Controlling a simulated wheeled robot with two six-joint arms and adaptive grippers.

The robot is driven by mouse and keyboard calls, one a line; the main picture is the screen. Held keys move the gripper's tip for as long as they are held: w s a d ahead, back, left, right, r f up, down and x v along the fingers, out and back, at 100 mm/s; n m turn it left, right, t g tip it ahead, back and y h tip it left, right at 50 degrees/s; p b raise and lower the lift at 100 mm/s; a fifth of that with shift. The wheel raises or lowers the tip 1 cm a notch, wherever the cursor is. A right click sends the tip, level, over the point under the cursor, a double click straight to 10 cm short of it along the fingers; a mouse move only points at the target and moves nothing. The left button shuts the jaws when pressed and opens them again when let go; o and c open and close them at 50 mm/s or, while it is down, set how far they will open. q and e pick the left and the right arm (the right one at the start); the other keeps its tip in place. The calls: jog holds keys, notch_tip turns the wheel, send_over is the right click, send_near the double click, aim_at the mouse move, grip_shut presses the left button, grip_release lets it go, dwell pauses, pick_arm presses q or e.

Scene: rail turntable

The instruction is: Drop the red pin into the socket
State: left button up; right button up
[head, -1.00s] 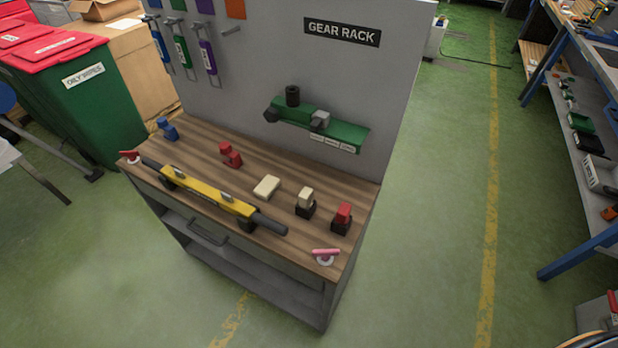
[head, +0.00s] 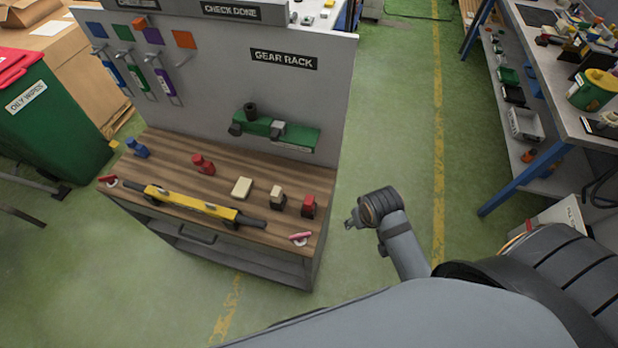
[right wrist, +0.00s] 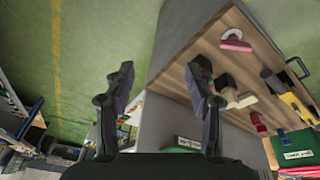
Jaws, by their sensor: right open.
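A pinkish-red pin (head: 300,237) with a white round base lies near the workbench's front right corner; it also shows in the right wrist view (right wrist: 235,41). Another red pin (head: 108,181) is at the left front corner. A yellow bar (head: 190,202) with dark round ends lies along the bench front. A red piece (head: 309,201) sits on a black block at the right edge; a red figure-like piece (head: 203,164) stands farther back. I cannot tell which part is the socket. My right gripper (head: 352,222) is open and empty, right of the bench; its fingers show in the wrist view (right wrist: 162,82). My left gripper is out of view.
The wooden bench top (head: 180,175) also holds a cream block (head: 242,187), a cream piece (head: 277,195) and a blue piece (head: 137,148). Green floor (head: 395,130) is free right of the bench.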

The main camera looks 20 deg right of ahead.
jog(key=w+a+f+m+g, duration=0.15)
jog(key=w+a+m, duration=0.25)
jog(key=w, duration=0.6)
jog(key=m+g+y, duration=0.1)
jog(key=m+g, duration=0.1)
jog(key=m, duration=0.1)
send_over(309, 199)
jog(key=shift+a+f+t, duration=0.15)
jog(key=shift+f+t, duration=0.1)
jog(key=shift+f, duration=0.35)
notch_tip(309, 199, down, 5)
jog(key=shift+s+r, duration=0.15)
notch_tip(309, 199, down, 5)
jog(key=b, duration=0.3)
jog(key=shift+f+b, duration=0.35)
jog(key=shift+f, duration=0.05)
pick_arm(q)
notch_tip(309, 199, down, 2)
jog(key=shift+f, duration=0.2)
pick_arm(e)
jog(key=shift+r, duration=0.1)
grip_shut()
